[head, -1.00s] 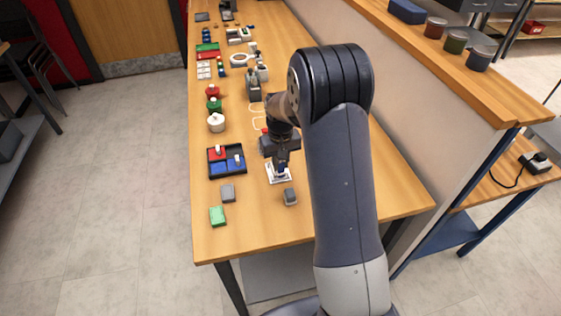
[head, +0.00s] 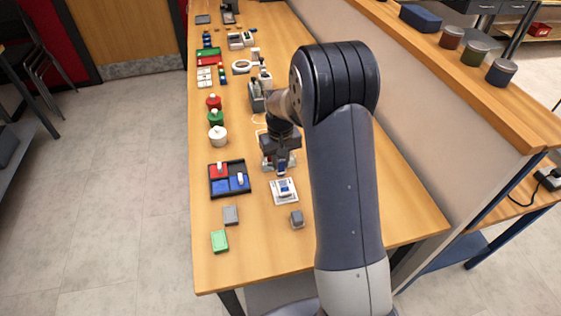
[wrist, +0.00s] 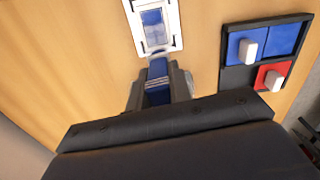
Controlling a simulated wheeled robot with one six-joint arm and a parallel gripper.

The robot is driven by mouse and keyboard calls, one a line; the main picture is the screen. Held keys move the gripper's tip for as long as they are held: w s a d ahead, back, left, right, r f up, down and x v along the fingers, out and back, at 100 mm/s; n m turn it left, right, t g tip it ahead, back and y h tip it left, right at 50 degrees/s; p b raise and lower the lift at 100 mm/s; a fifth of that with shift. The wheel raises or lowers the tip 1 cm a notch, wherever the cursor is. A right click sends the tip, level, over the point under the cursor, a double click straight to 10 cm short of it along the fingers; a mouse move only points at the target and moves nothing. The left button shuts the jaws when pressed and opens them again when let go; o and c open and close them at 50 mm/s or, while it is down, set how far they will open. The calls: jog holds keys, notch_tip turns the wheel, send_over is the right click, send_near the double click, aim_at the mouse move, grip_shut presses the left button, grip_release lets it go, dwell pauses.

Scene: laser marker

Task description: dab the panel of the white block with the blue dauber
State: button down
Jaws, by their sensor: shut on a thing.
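My gripper (head: 281,163) is shut on the blue dauber (wrist: 158,72), which has pale bands and also shows in the head view (head: 282,168). The white block (head: 284,198) lies flat on the table, just in front of the gripper in the head view. In the wrist view the white block (wrist: 137,22) is at the top, and its panel (wrist: 154,25) looks blue with a paler patch. The dauber's end appears just off the block's edge; whether it touches anything is unclear.
A black tray (head: 212,191) with red and blue squares and white knobs stands left of the block; it also shows in the wrist view (wrist: 236,75). A grey block (head: 297,219), a grey piece (head: 230,215) and a green block (head: 219,241) lie nearer. Jars stand behind the tray.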

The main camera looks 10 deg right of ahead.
jog(key=shift+s+r, duration=0.25)
jog(key=shift+r, duration=0.7)
jog(key=shift+r+p, duration=0.4)
jog(key=shift+w+r+p, duration=0.1)
jog(key=shift+r+p, duration=0.4)
jog(key=shift+r, duration=0.2)
jog(key=shift+r+p, duration=0.85)
jog(key=shift+r, duration=0.6)
